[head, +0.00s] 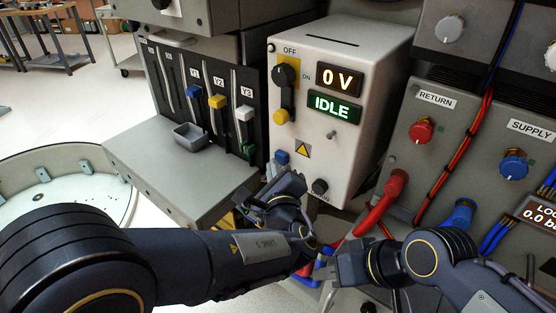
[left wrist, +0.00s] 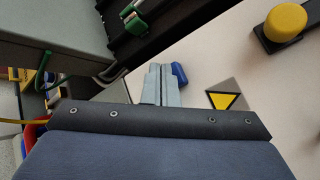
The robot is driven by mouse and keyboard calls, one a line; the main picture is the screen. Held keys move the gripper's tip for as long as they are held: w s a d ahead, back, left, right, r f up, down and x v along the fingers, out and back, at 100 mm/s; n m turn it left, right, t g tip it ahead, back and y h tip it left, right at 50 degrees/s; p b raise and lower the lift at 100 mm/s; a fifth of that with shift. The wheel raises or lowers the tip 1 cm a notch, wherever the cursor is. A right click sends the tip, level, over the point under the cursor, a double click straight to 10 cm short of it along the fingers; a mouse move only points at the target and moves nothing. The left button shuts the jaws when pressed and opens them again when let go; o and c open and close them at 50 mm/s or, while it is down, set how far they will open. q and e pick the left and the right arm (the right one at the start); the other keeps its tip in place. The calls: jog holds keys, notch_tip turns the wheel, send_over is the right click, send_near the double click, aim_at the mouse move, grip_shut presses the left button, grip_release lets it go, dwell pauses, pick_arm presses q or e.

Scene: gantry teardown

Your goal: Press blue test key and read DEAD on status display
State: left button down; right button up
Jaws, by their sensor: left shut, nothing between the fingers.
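The blue test key (head: 282,157) sits low on the front of the pale cabinet (head: 355,140). The status display (head: 334,106) reads IDLE in green, under a display reading 0 V (head: 339,78). My left gripper (head: 284,174) is shut and empty, just below the blue key. In the left wrist view its fingertips (left wrist: 160,70) lie together, with the blue key (left wrist: 180,74) beside and partly behind them; I cannot tell whether they touch. My right gripper (head: 338,266) is low, right of the left one; its fingers are not clear.
The cabinet also bears a rotary switch with a yellow-ended handle (head: 283,95) and a black knob (head: 320,186). A slotted panel with coloured levers (head: 217,101) and a small grey tray (head: 190,136) stand left. Red (head: 385,200) and blue hoses (head: 458,215) run at right.

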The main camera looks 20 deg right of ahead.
pick_arm(q)
jog(key=shift+w+d, duration=0.2)
jog(key=shift+d, duration=0.05)
dwell(0.3)
jog(key=shift+s+a+b, duration=0.5)
jog(key=shift+a+b, duration=0.2)
jog(key=shift+a, duration=0.05)
jog(key=shift+a, duration=0.1)
jog(key=s+a, duration=0.1)
jog(key=s+a+b, duration=0.1)
jog(key=a, duration=0.1)
jog(key=s+a+b, duration=0.1)
jog(key=shift+s+a, duration=0.1)
jog(key=shift+a, duration=0.3)
dwell(0.4)
